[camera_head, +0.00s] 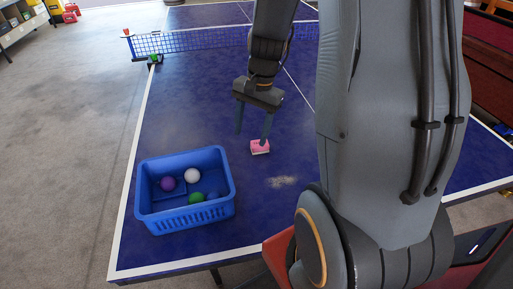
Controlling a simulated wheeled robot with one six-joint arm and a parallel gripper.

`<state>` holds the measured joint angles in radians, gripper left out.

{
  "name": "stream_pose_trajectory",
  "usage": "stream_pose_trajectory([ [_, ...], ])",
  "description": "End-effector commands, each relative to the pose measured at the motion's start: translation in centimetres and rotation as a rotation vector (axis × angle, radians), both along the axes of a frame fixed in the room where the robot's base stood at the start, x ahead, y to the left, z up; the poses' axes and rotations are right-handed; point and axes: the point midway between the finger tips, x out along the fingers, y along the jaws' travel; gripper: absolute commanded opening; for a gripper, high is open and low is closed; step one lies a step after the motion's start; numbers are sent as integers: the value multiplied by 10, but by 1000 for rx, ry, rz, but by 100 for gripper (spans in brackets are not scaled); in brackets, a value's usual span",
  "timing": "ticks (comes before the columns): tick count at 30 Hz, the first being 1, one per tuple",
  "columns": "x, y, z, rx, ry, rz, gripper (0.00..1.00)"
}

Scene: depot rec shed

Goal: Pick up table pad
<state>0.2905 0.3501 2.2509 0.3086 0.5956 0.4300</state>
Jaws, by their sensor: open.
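The table pad looks to be the small pink and white block (260,147) lying on the blue table tennis table (180,100). My gripper (253,138) points down above the table with its two dark fingers spread apart and nothing between them. Its right fingertip is just above the pink pad in the picture. The left finger hangs to the left of the pad. I cannot tell how high the fingertips are above the table.
A blue basket (186,219) with purple, white, green and blue balls stands at the near left of the table. A pale dusty patch (283,182) lies near the pad. The net (190,41) crosses behind. A small green thing (153,58) sits by the net's left end.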

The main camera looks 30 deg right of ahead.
Motion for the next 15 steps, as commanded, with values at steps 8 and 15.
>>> stream_pose_trajectory([
  [8, 50, -83, -48, 192, 122, -679, 56],
  [15, 61, -102, -66, 247, 156, -846, 56],
])
